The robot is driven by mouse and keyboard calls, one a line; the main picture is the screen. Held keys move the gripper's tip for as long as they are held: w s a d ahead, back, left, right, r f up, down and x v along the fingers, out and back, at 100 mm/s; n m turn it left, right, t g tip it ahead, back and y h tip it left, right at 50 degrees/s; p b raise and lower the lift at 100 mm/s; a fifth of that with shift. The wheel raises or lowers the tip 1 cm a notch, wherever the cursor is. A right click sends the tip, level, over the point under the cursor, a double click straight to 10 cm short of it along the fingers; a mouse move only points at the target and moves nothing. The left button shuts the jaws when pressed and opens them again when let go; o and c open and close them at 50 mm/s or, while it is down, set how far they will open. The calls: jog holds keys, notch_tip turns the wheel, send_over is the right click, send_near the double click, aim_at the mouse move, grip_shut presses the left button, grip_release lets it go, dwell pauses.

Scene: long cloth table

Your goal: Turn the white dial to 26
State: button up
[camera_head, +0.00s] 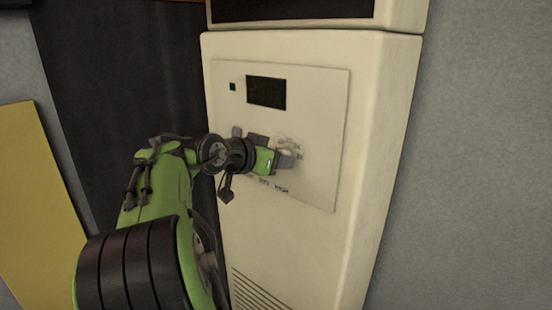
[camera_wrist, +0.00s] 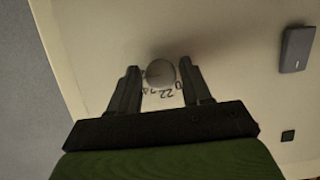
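The white dial shows in the wrist view (camera_wrist: 160,74) as a round knob with printed numbers beside it, of which 22 reads most clearly. In the head view it sits on the cream panel, mostly hidden by my gripper (camera_head: 287,158). In the wrist view my gripper (camera_wrist: 160,90) is open, with one finger to each side of the dial. A small gap shows between the dial and each finger. I cannot read what the dial is set to.
The dial's panel (camera_head: 325,120) is on the front of a tall cream cabinet (camera_head: 375,180). A dark display (camera_head: 266,92) and a small black square (camera_head: 233,87) are above the dial. A vent (camera_head: 255,290) is low down. A yellow board (camera_head: 35,200) stands at the left.

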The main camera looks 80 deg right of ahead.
jog(key=shift+o, duration=0.8)
jog(key=p+v, duration=0.8)
jog(key=v, duration=0.7)
jog(key=shift+w+a, duration=0.25)
jog(key=shift+a, duration=0.05)
jog(key=shift+r, duration=0.1)
